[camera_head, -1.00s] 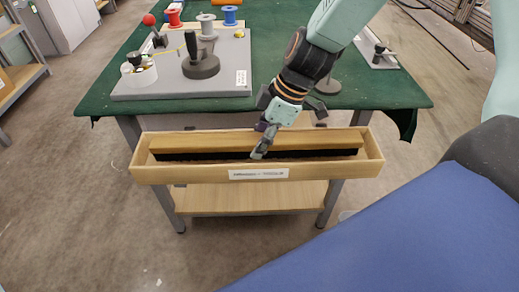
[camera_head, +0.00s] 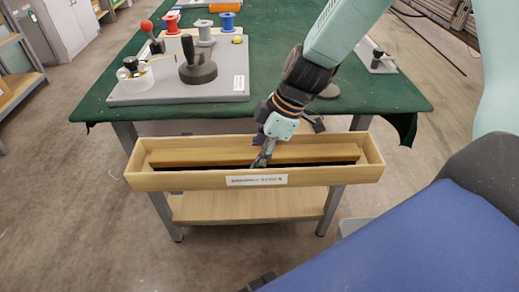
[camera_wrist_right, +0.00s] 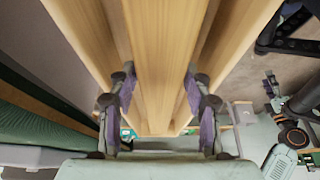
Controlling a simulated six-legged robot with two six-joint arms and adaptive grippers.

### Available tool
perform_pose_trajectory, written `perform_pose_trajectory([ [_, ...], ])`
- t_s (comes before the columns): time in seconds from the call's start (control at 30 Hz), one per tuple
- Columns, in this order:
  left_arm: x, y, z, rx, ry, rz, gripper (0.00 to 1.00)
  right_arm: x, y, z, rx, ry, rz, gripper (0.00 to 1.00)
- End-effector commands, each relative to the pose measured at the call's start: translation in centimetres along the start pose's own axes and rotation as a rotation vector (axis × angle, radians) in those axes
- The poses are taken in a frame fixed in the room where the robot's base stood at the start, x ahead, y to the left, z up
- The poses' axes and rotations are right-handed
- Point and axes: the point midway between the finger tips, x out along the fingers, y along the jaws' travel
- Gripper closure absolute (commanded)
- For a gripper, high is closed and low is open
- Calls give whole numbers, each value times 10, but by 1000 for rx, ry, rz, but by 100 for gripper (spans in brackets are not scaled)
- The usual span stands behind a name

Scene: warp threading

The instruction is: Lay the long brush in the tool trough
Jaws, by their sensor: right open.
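The long brush (camera_head: 210,156), a pale wooden bar with dark bristles, lies lengthwise inside the wooden tool trough (camera_head: 155,182) at the table's front. Its top sits about level with or below the trough's rim. My right gripper (camera_head: 262,158) reaches down into the trough near the brush's middle. In the right wrist view its two fingers (camera_wrist_right: 161,108) stand apart on either side of the brush (camera_wrist_right: 155,45), with gaps visible. The fingertips are partly hidden by the front wall in the head view. My left gripper (camera_wrist_right: 271,88) shows small at the right wrist view's right; its jaws are unclear.
A green-covered table (camera_head: 300,95) stands behind the trough. A grey board (camera_head: 215,90) with a black-handled weight (camera_head: 196,66) and a white round pot is at its left. Spools (camera_head: 205,28) stand at the back. A lower wooden shelf (camera_head: 245,205) is underneath.

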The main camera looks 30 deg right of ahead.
Motion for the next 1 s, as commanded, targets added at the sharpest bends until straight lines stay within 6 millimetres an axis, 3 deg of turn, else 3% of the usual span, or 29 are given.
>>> perform_pose_trajectory([
  [0.17, -9, 0, 0, 0, 0, 0, 49, -8, 0, -2, 1, 1, 0, 51],
  [1.0, -91, 1, 0, 0, 0, 0, 49, -103, 0, -3, 1, 4, 1, 51],
])
